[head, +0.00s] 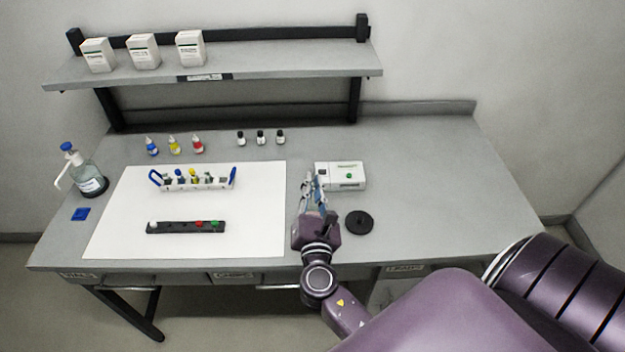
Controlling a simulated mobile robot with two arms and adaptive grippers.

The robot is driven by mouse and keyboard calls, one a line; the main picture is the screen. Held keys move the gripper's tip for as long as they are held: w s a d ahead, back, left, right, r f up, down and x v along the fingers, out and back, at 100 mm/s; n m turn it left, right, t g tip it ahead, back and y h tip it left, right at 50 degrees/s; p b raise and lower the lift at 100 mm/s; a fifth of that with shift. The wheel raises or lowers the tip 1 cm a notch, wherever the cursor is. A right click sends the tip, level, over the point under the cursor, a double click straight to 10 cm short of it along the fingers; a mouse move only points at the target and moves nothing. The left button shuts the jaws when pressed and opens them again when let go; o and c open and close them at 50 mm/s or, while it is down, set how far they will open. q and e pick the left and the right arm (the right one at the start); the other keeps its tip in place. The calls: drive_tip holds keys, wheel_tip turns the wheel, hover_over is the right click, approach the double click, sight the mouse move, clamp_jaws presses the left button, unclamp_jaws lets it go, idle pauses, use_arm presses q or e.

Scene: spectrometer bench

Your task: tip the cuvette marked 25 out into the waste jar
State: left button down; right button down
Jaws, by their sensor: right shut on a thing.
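My right gripper (315,187) is over the bench, just left of the white instrument box (352,183). It is shut on a small, pale, clear thing that looks like a cuvette. The fingers hide most of it, and no mark on it can be read. A white rack (197,184) with blue ends stands on the white mat and holds several cuvettes; their marks are too small to read. I cannot clearly make out the waste jar; something clear shows partly behind the gripper. My left gripper is not in view.
A black strip (186,227) with coloured caps lies on the white mat (120,235). A black disc (359,222) lies right of my gripper. A blue-capped bottle (88,178) stands far left. Small bottles line the back under the shelf (280,73). The bench's right side is clear.

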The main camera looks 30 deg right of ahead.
wheel_tip(320, 180, up, 3)
drive_tip(key=p, duration=0.3)
drive_tip(key=shift+r+p, duration=0.3)
drive_tip(key=shift+r, duration=0.75)
drive_tip(key=shift+f, duration=0.15)
